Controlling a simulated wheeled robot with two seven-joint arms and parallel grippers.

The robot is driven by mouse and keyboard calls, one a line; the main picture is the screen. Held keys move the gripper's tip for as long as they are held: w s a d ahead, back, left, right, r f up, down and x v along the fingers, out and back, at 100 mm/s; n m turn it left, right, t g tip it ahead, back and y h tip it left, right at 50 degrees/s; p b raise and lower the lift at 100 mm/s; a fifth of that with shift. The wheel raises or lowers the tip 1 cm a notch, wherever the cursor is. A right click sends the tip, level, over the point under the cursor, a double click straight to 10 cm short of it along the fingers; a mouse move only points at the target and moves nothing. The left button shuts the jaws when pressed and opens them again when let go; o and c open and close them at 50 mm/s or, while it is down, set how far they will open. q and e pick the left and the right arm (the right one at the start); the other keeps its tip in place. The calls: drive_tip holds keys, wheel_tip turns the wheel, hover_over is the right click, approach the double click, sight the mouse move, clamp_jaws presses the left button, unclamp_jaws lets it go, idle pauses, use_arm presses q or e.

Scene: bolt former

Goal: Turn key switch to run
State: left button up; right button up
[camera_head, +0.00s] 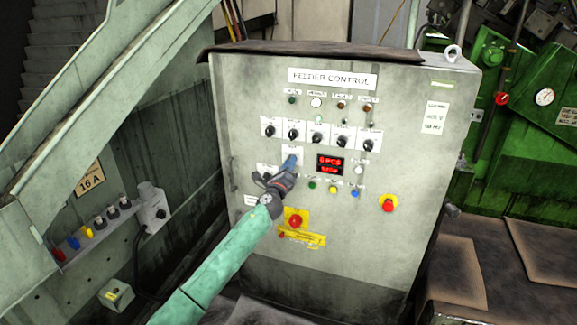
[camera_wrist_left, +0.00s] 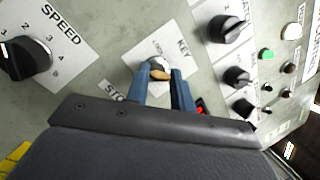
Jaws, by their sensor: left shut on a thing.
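The key switch (camera_wrist_left: 157,62) shows in the left wrist view as a silver round lock on a white plate marked KEY. A brass-coloured key (camera_wrist_left: 160,74) sits in it. My left gripper (camera_wrist_left: 161,84) has its two blue fingers on either side of the key, shut on it. In the head view my left gripper (camera_head: 291,161) reaches the front of the feeder control cabinet (camera_head: 245,110), left of the red-lit display (camera_head: 330,164). The gripper hides the key switch there. My right gripper is not in view.
A black SPEED knob (camera_wrist_left: 27,58) and several other black knobs surround the switch. A red emergency button (camera_head: 295,221) on a yellow plate lies below my left gripper. Another red button (camera_head: 388,205) is at the cabinet's right. Green machinery (camera_head: 520,130) stands to the right.

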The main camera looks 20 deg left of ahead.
use_arm(q)
drive_tip(key=o, duration=1)
drive_tip(key=shift+f, duration=0.1)
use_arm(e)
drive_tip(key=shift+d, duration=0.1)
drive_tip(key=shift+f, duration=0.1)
use_arm(q)
drive_tip(key=b+v, duration=0.1)
drive_tip(key=v, duration=0.6)
drive_tip(key=shift+s+f+b, duration=0.1)
drive_tip(key=shift+s+b, duration=0.2)
drive_tip(key=shift+s, duration=0.05)
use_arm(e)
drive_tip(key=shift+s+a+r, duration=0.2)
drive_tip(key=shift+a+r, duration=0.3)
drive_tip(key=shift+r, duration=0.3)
